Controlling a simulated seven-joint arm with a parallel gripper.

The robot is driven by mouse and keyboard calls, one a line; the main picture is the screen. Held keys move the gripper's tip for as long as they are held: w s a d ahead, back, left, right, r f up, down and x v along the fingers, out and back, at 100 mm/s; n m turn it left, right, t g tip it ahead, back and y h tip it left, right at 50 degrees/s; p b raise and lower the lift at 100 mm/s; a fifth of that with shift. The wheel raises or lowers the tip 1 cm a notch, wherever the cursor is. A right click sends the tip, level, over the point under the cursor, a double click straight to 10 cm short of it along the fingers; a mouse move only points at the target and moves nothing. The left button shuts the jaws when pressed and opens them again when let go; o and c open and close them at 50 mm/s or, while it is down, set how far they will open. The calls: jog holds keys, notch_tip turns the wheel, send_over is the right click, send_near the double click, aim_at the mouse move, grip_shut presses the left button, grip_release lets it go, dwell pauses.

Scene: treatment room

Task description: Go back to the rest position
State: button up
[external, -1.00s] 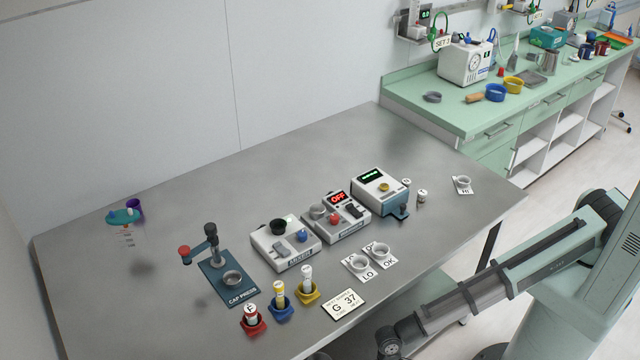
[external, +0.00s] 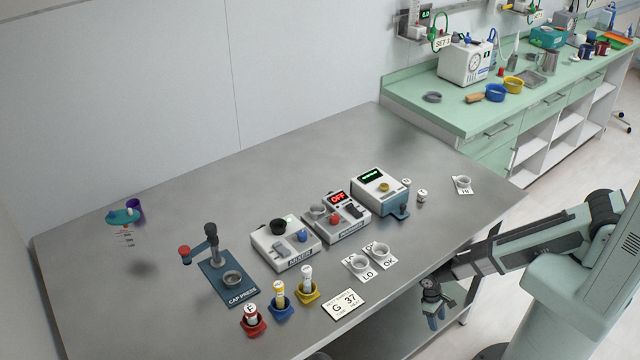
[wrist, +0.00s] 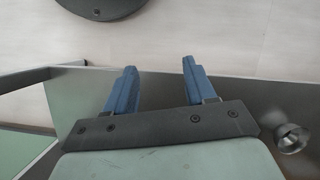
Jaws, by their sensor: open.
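My gripper (external: 435,308) hangs off the front edge of the metal table in the external view, pointing down, with my arm folded back towards my base at the right. In the wrist view its two blue fingers (wrist: 157,82) stand apart with nothing between them. The floor and a grey table part show beyond them. The gripper touches none of the objects on the table.
A green counter (external: 450,110) stands behind.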

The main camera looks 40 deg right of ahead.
jog(key=s+d+r+m+g, duration=0.1)
jog(key=s+d, duration=0.4)
jog(key=d, duration=0.7)
jog(key=s+d+r+m+g, duration=0.1)
jog(key=s+d, duration=0.4)
jog(key=d, duration=0.7)
jog(key=shift+s+d+m+g+y, duration=0.3)
jog(key=shift+s+d+y, duration=0.05)
jog(key=shift+s+y, duration=0.05)
jog(key=shift+c, duration=0.3)
dwell(0.6)
